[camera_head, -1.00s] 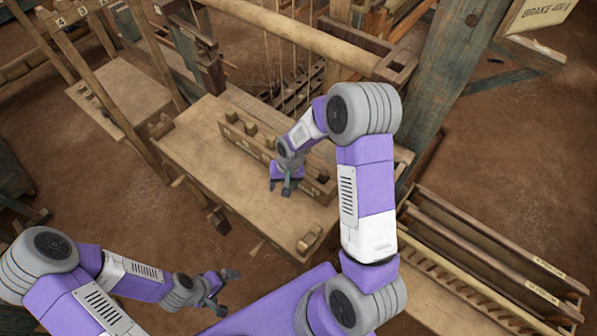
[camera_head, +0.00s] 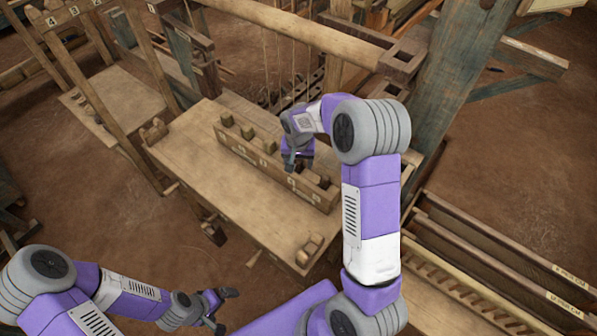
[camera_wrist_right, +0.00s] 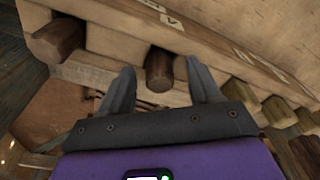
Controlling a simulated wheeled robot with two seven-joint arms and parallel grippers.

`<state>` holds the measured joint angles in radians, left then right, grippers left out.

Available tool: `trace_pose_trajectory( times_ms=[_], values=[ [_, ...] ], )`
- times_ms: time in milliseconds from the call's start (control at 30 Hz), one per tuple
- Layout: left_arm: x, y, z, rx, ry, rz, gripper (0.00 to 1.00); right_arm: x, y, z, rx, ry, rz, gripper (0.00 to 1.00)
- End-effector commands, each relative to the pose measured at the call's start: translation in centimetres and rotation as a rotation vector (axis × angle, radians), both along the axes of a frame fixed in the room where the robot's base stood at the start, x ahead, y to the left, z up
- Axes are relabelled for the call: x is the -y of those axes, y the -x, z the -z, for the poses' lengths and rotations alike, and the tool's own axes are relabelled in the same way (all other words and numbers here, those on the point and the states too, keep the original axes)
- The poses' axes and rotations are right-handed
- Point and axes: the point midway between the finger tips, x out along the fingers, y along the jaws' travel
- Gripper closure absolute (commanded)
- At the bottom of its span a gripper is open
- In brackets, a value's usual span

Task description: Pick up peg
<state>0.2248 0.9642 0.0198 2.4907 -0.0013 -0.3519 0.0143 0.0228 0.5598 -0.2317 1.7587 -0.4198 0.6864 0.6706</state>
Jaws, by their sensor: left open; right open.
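In the head view a long wooden peg rack (camera_head: 262,163) with number marks lies on the wooden bench. Several square-topped pegs stand in it, such as one peg (camera_head: 247,131) left of my right gripper (camera_head: 297,166). That gripper points down over the rack and is open. In the right wrist view, a dark brown peg (camera_wrist_right: 159,70) sits between the open fingers, with a gap on each side. Another dark peg (camera_wrist_right: 57,39) is to the left, and paler pegs (camera_wrist_right: 278,111) are to the right. My left gripper (camera_head: 229,308) is open and empty, low in front of the bench.
The bench top (camera_head: 205,165) is clear in front of the rack. A small wooden block (camera_head: 309,249) sits at its near right corner. A loom post (camera_head: 450,90) stands to the right, and a round beam (camera_head: 285,32) crosses behind. A slatted rack (camera_head: 480,255) is at lower right.

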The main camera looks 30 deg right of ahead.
Motion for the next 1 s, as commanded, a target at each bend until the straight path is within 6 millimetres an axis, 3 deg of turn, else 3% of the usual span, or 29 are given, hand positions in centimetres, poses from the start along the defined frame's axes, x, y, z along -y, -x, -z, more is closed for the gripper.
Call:
trace_pose_trajectory(
  times_ms=[267,633,867,1000],
  values=[
    [0.0,0.0,0.1,0.000,0.000,0.000,0.00,0.0,-0.1,0.4,0.001,0.000,0.000,0.40],
    [0.0,0.0,0.1,0.000,0.000,0.000,0.00,0.0,-0.1,0.4,0.001,0.000,0.000,0.97],
    [0.0,0.0,0.1,0.000,0.000,0.000,0.00,0.0,-0.1,0.3,0.001,0.000,0.000,0.97],
    [0.0,0.0,-0.3,0.000,0.000,0.000,0.00,0.0,-0.1,-0.9,0.004,0.000,0.000,0.97]
  ],
)
